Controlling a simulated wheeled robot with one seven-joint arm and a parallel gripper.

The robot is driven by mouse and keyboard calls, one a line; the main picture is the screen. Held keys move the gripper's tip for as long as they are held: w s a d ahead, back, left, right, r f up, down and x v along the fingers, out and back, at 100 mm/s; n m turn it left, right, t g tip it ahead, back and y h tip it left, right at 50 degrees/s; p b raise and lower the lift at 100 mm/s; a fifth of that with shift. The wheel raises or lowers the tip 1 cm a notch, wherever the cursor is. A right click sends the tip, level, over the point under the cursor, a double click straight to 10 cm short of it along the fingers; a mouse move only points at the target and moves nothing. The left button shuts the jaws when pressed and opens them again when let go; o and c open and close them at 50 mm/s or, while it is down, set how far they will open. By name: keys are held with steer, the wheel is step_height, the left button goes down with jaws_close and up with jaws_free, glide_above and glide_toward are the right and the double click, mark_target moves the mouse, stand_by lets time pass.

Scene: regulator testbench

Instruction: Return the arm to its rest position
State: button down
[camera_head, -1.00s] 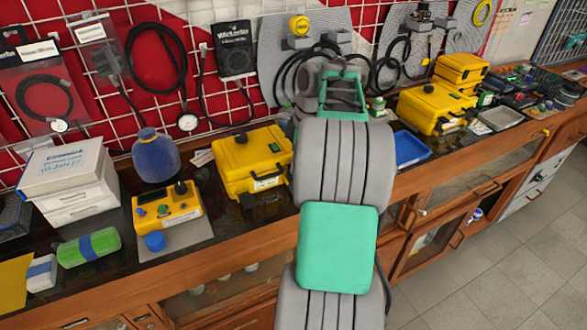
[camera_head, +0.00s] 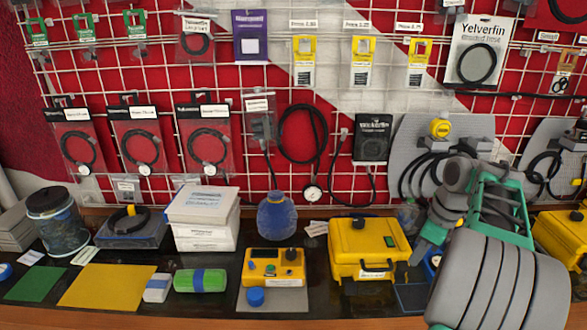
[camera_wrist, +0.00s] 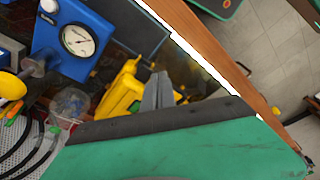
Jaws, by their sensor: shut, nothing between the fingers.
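My arm (camera_head: 497,285), grey with green panels, is at the right of the head view, raised in front of the bench and pegboard. My gripper (camera_head: 418,256) points down and left beside the yellow case (camera_head: 368,250), above the bench top; I cannot tell whether it touches anything. In the wrist view the grey fingers of my gripper (camera_wrist: 158,92) stick up past the green wrist housing. They are together and empty, with a yellow case (camera_wrist: 122,88) behind them.
A blue box with a round gauge (camera_wrist: 75,40) shows in the wrist view. On the bench stand a yellow meter (camera_head: 273,267), a blue bottle (camera_head: 277,216) and white boxes (camera_head: 202,218). Hoses and packets hang on the wire grid (camera_head: 340,190). Open floor (camera_wrist: 270,60) lies beyond the bench edge.

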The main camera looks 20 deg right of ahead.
steer(key=s+f+m, duration=0.1)
steer(key=f+m, duration=0.2)
steer(key=m, duration=0.1)
steer(key=s+a+f+m, duration=0.1)
steer(key=s+f+m, duration=0.1)
steer(key=f+m, duration=0.1)
steer(key=s+f+m, duration=0.2)
steer(key=f+m, duration=0.1)
steer(key=m, duration=0.2)
steer(key=shift+s+a+m, duration=0.15)
steer(key=shift+a+m, duration=0.25)
steer(key=a, duration=0.1)
steer(key=s+a+m, duration=0.1)
steer(key=s+a, duration=0.1)
steer(key=shift+f+g+h, duration=0.3)
steer(key=shift+f+g, duration=0.1)
steer(key=a+r+n+t, duration=0.1)
steer(key=a+r+n, duration=0.2)
steer(key=a, duration=1)
steer(key=a+r+n+t+h, duration=0.1)
steer(key=a+r+n, duration=0.2)
steer(key=a, duration=0.9)
steer(key=shift+w+a+r+n+t, duration=0.15)
steer(key=shift+a+r+n+t, duration=0.2)
steer(key=shift+r+n, duration=0.1)
